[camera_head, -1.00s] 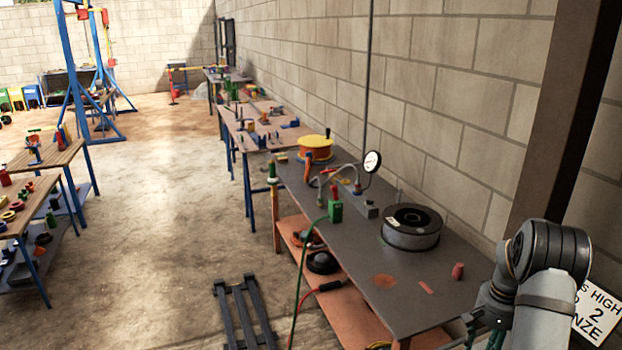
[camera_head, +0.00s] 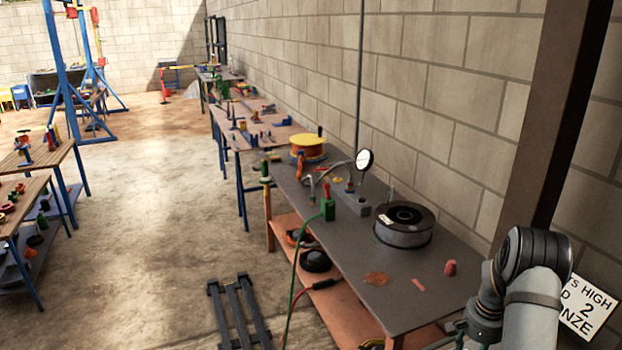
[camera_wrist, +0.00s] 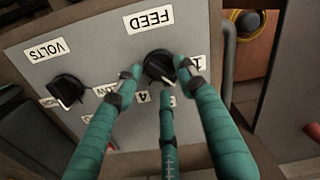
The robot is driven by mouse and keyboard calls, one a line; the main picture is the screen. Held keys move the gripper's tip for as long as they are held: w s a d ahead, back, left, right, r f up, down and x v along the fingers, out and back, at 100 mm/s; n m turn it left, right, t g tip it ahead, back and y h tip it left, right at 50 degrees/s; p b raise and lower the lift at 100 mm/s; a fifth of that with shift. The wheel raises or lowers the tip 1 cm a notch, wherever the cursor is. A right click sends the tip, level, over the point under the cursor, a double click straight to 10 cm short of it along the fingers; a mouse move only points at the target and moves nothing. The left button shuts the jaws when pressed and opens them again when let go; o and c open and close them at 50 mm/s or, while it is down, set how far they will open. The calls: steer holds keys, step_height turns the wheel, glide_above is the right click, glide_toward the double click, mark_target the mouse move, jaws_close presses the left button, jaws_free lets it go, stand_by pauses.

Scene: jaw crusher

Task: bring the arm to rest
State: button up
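My arm (camera_head: 535,290) stands at the lower right of the head view, bent at a dark joint; its gripper is outside that view. In the wrist view my gripper (camera_wrist: 159,72) has three green fingers, set apart. A black knob (camera_wrist: 159,66) under an upside-down FEED label (camera_wrist: 149,19) shows between the fingertips. I cannot tell whether the fingertips touch it or how far off they are. The knob sits on a grey panel (camera_wrist: 95,45). A second black knob (camera_wrist: 66,91) is at the left, near the VOLTS label (camera_wrist: 43,50).
A dark-topped workbench (camera_head: 345,230) runs along the block wall (camera_head: 440,100), with a wire spool (camera_head: 404,226) and a gauge (camera_head: 365,160) on it. A dark metal frame (camera_head: 238,315) lies on the floor. Open floor (camera_head: 150,220) lies left of the bench. A yellow coil (camera_wrist: 251,22) hangs beside the panel.

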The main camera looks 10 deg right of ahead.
steer(key=m, duration=0.2)
steer(key=shift+s+a+r+m+p, duration=0.15)
steer(key=shift+s+m+p, duration=0.05)
steer(key=shift+m+p, duration=0.1)
steer(key=m+p, duration=0.1)
steer(key=m, duration=0.2)
step_height(320, 180, up, 11)
steer(key=a+r+n+p, duration=0.5)
steer(key=a+r, duration=0.1)
steer(key=a, duration=0.3)
steer(key=a+r+n+t+p, duration=0.1)
steer(key=a+r+n+p, duration=0.3)
steer(key=a, duration=0.6)
steer(key=shift+w+a+r+n+y+p, duration=0.2)
steer(key=shift+w+r+n+y+p, duration=0.2)
steer(key=shift+r+p, duration=0.45)
steer(key=shift+s+d+r, duration=0.1)
